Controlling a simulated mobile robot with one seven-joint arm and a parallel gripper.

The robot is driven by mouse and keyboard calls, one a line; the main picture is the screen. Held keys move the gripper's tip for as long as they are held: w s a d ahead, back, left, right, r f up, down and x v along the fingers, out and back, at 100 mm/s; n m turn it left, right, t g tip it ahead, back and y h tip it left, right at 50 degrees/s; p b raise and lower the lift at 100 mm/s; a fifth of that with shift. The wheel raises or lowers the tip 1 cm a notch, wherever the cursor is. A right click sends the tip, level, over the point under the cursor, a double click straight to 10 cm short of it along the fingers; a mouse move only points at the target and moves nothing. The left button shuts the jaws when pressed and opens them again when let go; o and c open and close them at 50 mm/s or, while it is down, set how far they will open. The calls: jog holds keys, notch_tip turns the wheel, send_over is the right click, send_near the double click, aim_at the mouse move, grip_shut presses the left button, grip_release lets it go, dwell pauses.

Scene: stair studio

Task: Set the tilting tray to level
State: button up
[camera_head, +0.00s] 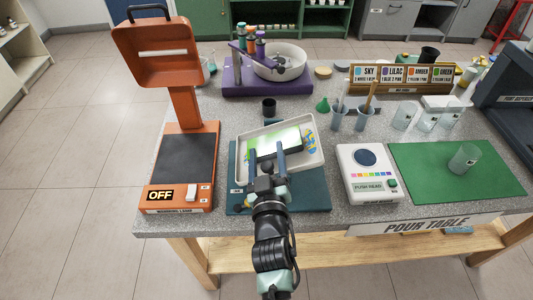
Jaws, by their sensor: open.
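The tilting tray (309,159) is a white shallow tray on a dark teal base (310,194) at the middle of the table. It looks tilted, its right side sitting differently from its left; the exact angle is hard to tell. A pale green and white patch and a multicoloured patch show inside it. My gripper (267,153) reaches in from the front, its two dark fingers apart over the tray's front left part. The fingers hide part of the tray, and I cannot tell whether they touch it.
A white reader (368,187) and green mat (430,172) with a cup are right. Cups with sticks (338,121) stand behind right. A purple stand with a bowl (280,62) is at the back.

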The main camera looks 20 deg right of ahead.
grip_shut()
dwell(1.3)
